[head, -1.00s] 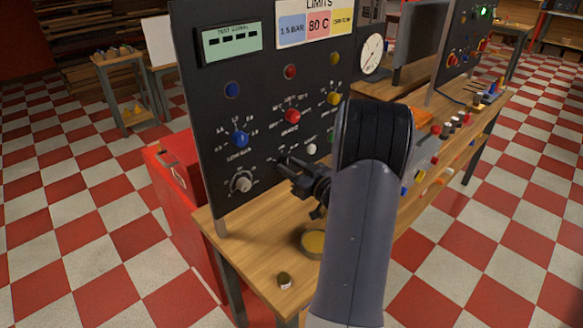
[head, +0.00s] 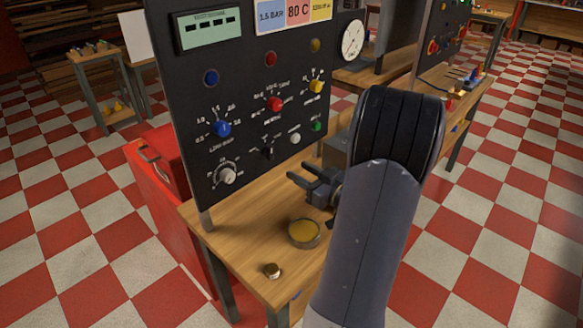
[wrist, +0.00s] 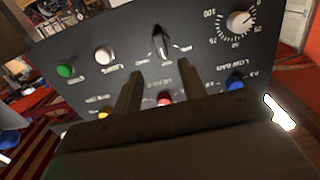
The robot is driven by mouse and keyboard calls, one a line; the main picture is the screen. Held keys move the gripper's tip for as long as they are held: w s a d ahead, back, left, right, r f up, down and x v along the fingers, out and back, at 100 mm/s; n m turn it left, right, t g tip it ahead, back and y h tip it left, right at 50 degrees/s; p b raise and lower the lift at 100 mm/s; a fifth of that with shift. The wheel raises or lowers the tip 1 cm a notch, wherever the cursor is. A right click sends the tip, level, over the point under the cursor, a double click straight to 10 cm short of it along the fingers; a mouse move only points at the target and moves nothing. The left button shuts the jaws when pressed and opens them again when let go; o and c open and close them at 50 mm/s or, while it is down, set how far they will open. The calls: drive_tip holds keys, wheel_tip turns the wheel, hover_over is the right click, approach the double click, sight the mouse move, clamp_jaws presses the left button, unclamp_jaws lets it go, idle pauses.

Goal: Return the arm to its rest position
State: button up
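My gripper (head: 301,174) is in front of the black control panel (head: 240,85), above the wooden bench. It is apart from the panel, with nothing in its jaws. In the wrist view my gripper (wrist: 158,82) shows two fingers spread apart, with the panel face beyond them. My arm is raised and bent, and its links hide part of the bench in the head view.
The panel carries a blue knob (head: 222,128), a red knob (head: 275,104), a yellow knob (head: 317,86) and a black toggle (head: 267,152). A round dish with yellow contents (head: 304,233) and a small cap (head: 272,270) sit on the bench (head: 245,240). A red cabinet (head: 165,200) stands at left.

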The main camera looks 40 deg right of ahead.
sight(272, 154)
drive_tip(key=shift+s, duration=0.4)
drive_tip(key=shift+w, duration=0.1)
drive_tip(key=w, duration=0.3)
drive_tip(key=w+a+p, duration=0.1)
drive_tip(key=w, duration=0.6)
drive_tip(key=shift+w+a, duration=0.25)
drive_tip(key=shift+w, duration=0.15)
drive_tip(key=shift+s, duration=0.1)
